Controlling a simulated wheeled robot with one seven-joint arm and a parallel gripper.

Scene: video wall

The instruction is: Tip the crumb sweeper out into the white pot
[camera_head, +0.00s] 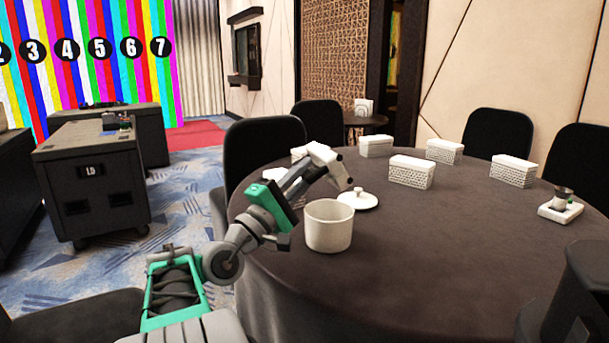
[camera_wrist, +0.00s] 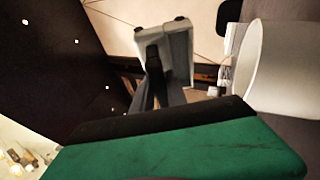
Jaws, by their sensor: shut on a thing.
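The white pot (camera_head: 328,232) stands upright and open on the dark round table, near its left front edge. Its white lid (camera_head: 365,201) lies on the table just behind it. My gripper (camera_head: 300,178) is shut on the crumb sweeper (camera_head: 329,160), a pale body with small dark knobs. The sweeper is tilted and held up above and behind the pot's left rim. In the wrist view the sweeper (camera_wrist: 178,48) shows between my fingers (camera_wrist: 160,75), and the pot (camera_wrist: 288,72) is at the right edge, apart from it. The inside of the sweeper is hidden.
Several white patterned boxes (camera_head: 411,172) stand across the back of the table. A small white stand with a cup (camera_head: 561,203) is at the right. Black chairs (camera_head: 263,150) surround the table. The table's middle (camera_head: 440,235) is clear.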

